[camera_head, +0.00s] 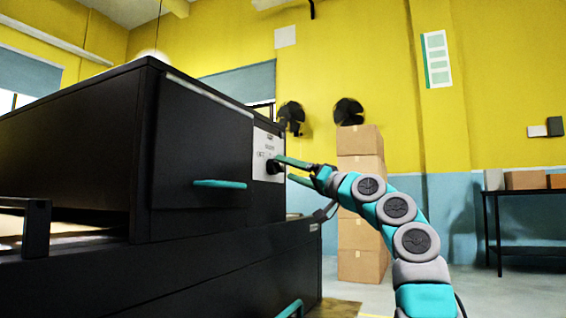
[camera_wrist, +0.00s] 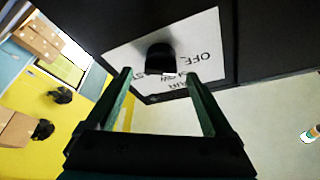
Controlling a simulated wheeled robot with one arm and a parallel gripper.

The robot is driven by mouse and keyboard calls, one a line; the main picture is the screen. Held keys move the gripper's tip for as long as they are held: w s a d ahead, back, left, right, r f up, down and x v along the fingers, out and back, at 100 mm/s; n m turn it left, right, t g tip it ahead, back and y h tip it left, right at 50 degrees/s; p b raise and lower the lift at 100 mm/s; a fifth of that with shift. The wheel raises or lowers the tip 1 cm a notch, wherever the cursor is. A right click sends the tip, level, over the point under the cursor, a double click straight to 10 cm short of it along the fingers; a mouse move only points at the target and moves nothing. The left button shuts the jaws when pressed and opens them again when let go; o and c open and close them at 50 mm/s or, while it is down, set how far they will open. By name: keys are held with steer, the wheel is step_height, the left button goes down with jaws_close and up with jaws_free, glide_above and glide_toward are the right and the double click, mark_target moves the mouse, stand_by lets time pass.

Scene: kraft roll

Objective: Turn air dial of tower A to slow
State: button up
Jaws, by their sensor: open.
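A black dial (camera_head: 272,167) sits on a white label plate (camera_head: 264,146) on the dark tower's front face, near its right edge. In the wrist view the dial (camera_wrist: 159,58) stands on the white plate (camera_wrist: 203,47), which appears upside down with "OFF", a partly covered "SLOW" and "AIR" lettering. My gripper (camera_head: 281,168) reaches the dial from the right. In the wrist view my gripper (camera_wrist: 158,80) is open, with one finger on each side of the dial and the dial just beyond the tips. I cannot tell whether the fingers touch it.
The dark tower (camera_head: 110,130) has a teal handle (camera_head: 220,184) on its front and a wider dark base (camera_head: 220,280) below. Stacked cardboard boxes (camera_head: 361,200) stand behind my arm. A dark table (camera_head: 500,215) stands at the right; floor between is open.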

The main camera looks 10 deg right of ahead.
mark_target(276, 167)
steer(key=shift+p+x, duration=0.65)
steer(key=shift+x, duration=0.75)
steer(key=shift+c, duration=0.2)
steer(key=c, duration=1.3)
